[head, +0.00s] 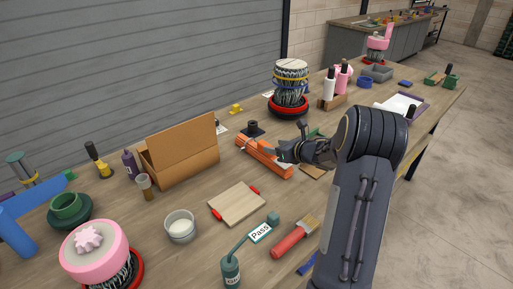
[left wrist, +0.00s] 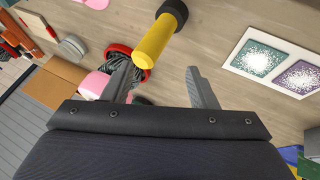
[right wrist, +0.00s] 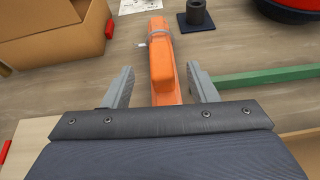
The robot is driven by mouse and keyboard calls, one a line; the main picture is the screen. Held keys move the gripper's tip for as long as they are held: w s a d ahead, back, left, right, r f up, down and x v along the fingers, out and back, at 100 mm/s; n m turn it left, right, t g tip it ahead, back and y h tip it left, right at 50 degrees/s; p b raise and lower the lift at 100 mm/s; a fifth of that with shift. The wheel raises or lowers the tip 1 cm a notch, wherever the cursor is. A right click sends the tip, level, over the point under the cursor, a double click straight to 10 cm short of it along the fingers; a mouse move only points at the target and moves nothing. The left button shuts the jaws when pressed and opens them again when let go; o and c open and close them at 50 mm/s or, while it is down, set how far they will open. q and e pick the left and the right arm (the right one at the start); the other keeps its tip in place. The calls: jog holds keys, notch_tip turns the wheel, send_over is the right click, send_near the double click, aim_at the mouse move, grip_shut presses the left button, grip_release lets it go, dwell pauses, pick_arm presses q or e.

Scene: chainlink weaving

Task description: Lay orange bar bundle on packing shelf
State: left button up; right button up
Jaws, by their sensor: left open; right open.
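The orange bar bundle (head: 262,156) lies on the wooden table, bound with a pale tie near its far end. My right gripper (head: 285,152) is over its near part. In the right wrist view the bundle (right wrist: 161,65) runs between the two open fingers of the right gripper (right wrist: 160,88), with a gap on each side. My left gripper (left wrist: 163,78) is open in the left wrist view, with a yellow-handled tool (left wrist: 155,40) beyond its fingertips; I cannot tell whether they touch. The left gripper does not show in the head view. I cannot identify the packing shelf.
An open cardboard box (head: 182,160) stands left of the bundle. A wooden board with red ends (head: 236,203) lies in front.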

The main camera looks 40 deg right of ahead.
aim_at(263, 142)
jog(key=shift+w+f+n, duration=0.2)
jog(key=shift+f+n, duration=0.1)
jog(key=shift+n, duration=0.1)
jog(key=p+x, duration=0.3)
jog(key=x, duration=0.3)
jog(key=shift+w, duration=0.2)
jog(key=shift+w+f, duration=0.3)
jog(key=shift+w, duration=0.15)
grip_shut()
jog(key=shift+r, duration=0.15)
